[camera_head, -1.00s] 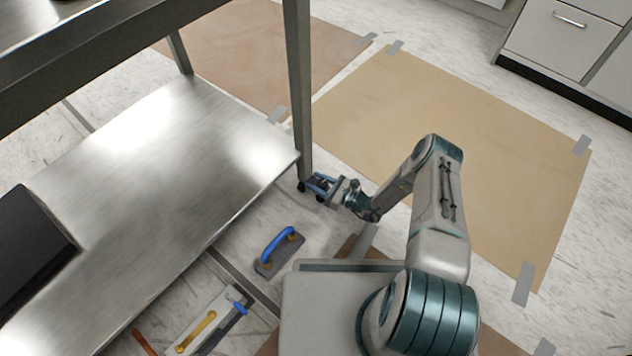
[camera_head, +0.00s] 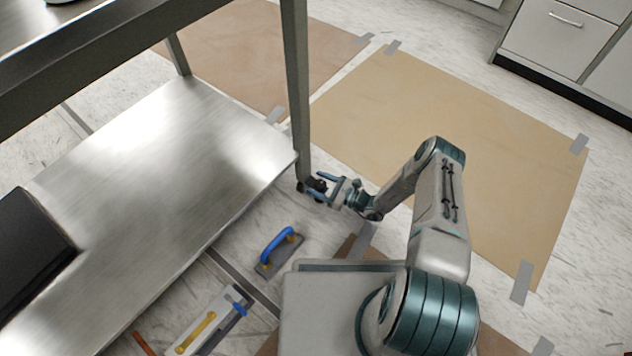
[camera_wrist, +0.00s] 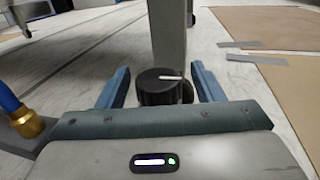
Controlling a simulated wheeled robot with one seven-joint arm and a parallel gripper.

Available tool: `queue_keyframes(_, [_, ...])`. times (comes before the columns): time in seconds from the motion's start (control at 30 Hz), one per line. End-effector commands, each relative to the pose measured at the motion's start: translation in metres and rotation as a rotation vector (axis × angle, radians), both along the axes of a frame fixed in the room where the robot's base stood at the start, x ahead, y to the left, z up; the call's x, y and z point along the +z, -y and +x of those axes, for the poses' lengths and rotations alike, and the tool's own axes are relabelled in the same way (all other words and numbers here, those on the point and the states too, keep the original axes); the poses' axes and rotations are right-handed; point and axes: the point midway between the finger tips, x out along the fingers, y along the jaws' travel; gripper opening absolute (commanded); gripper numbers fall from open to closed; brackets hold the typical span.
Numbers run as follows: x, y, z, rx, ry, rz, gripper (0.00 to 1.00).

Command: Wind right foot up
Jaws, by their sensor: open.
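The right foot (camera_wrist: 158,88) is a dark, ribbed round knob with a white mark on its top, at the base of a grey table leg (camera_wrist: 168,35). It also shows in the head view (camera_head: 317,185) as a small black shape by the leg's lower end. My gripper (camera_wrist: 162,88) is open, with one blue finger on each side of the foot and a visible gap on both sides. In the head view my gripper (camera_head: 318,188) reaches in low from the right. Whether the foot bears on the floor is hidden.
A steel lower shelf (camera_head: 150,190) lies left of the leg, with a dark box (camera_head: 30,245) on it. A blue-handled float (camera_head: 280,252) and a yellow-handled trowel (camera_head: 205,325) lie on the floor. Taped brown sheeting (camera_head: 470,150) covers floor at the right.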

Motion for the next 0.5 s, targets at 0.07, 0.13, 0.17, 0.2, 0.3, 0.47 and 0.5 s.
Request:
queue_keyframes(0.07, [0.003,0.013,-0.006,-0.004,-0.001,0.000,0.61])
queue_keyframes(0.13, [0.004,0.027,-0.012,-0.005,-0.001,0.000,0.61])
queue_keyframes(0.17, [0.004,0.034,-0.015,-0.006,-0.001,0.000,0.61])
queue_keyframes(0.2, [0.004,0.042,-0.019,-0.005,-0.002,-0.001,0.61])
queue_keyframes(0.3, [0.004,0.064,-0.029,-0.006,-0.001,0.000,0.61])
queue_keyframes(0.47, [0.003,0.092,-0.043,-0.004,0.000,0.000,0.61])
queue_keyframes(0.5, [0.002,0.098,-0.046,-0.004,0.000,-0.001,0.61])
